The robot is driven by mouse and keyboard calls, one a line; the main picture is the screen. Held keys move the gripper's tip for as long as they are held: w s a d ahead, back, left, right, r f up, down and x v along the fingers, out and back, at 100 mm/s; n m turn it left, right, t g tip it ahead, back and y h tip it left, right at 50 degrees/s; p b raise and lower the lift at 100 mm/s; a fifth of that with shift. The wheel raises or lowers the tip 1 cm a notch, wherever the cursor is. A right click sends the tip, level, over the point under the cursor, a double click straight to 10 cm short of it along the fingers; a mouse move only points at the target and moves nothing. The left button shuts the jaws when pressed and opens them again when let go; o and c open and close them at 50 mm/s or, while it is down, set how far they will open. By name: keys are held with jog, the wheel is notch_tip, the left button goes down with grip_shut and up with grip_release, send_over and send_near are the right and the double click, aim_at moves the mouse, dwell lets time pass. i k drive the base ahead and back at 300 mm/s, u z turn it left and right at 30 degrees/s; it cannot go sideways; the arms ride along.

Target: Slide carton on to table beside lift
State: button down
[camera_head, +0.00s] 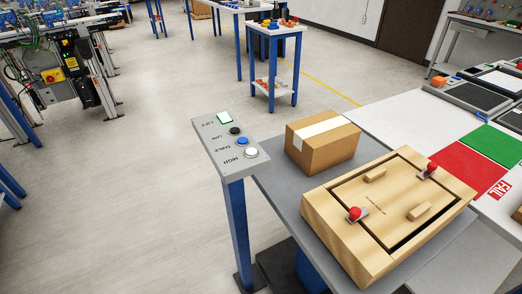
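A brown cardboard carton (318,152) with a white tape strip stands upright at the back of a grey lift platform (285,190). To its front right, a light wooden case (345,240) with two red knobs lies on the same platform. The white table (390,117) beside the lift is to the right, with a green and a red patch on it. A control post (238,145) left of the platform is marked LIFT, LOW, TABLE and HIGH. It has black, blue and white buttons and a green square. My gripper is not in view.
Dark trays (470,97) stand at the table's far end; its near left strip beside the carton looks clear. A small blue-legged table (275,30) with parts stands behind. Machinery (65,75) is at the far left. The grey floor between is open.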

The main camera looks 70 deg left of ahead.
aim_at(318, 142)
jog(key=k, duration=1.55)
jog(key=u, duration=2.05)
jog(key=i, duration=2)
